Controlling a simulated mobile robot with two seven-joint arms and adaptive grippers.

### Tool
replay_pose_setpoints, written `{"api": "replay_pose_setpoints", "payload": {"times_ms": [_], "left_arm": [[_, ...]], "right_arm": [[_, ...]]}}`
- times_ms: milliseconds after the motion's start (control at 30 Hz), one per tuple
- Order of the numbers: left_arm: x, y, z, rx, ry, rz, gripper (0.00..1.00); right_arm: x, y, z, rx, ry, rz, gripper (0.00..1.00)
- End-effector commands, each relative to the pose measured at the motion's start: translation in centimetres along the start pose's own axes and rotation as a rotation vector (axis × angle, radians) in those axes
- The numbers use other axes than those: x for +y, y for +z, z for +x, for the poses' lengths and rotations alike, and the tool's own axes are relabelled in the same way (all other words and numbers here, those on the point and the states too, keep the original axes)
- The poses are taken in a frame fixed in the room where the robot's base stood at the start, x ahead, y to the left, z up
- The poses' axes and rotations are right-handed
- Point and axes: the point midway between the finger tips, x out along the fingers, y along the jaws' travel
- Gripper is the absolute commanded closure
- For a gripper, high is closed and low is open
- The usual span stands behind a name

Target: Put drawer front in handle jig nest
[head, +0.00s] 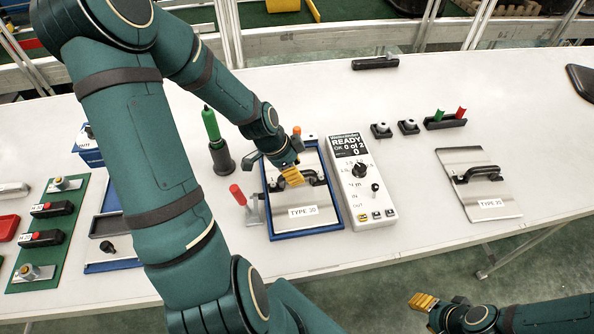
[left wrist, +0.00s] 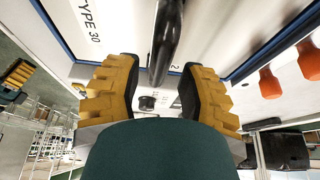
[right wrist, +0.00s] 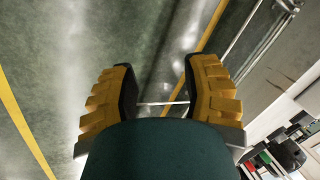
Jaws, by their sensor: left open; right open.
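A grey drawer front (head: 275,216) labelled TYPE 30 lies flat inside the blue-rimmed jig nest (head: 306,235). Its black handle (head: 318,178) also shows in the left wrist view (left wrist: 166,40). My left gripper (head: 291,176) is open at the handle, its yellow fingers on either side of the bar in the left wrist view; I cannot tell whether they touch it. A second drawer front (head: 492,209), labelled like TYPE 35, lies on the table at the right with a black handle. My right gripper (head: 423,302) is open and empty, in front of the table.
A white control box (head: 361,190) reading READY, 0 of 2, stands right of the nest. A red-handled clamp (head: 238,195) and a green driver in a holder (head: 213,135) stand left of it. A green fixture board (head: 50,235) is at far left. Table between box and second front is clear.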

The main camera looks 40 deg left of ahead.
Motion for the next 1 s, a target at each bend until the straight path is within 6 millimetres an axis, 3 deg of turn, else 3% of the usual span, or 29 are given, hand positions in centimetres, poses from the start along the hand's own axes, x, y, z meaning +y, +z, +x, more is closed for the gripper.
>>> {"api": "replay_pose_setpoints", "payload": {"times_ms": [200,433,633,1000], "left_arm": [[-0.1,0.0,-5.1,-0.003,-0.005,-0.004,0.60],[0.0,0.0,-8.8,-0.003,-0.003,-0.001,0.60],[0.0,0.0,-10.1,-0.002,0.000,0.000,0.60],[0.0,0.0,-10.1,-0.001,0.000,0.000,0.60]], "right_arm": [[-0.7,-0.8,-1.7,0.015,0.001,0.004,0.53],[-1.0,-1.3,-2.8,0.026,0.002,0.007,0.53],[-1.1,-1.4,-3.1,0.029,0.002,0.008,0.53],[-1.1,-1.4,-3.1,0.029,0.002,0.008,0.53]]}}
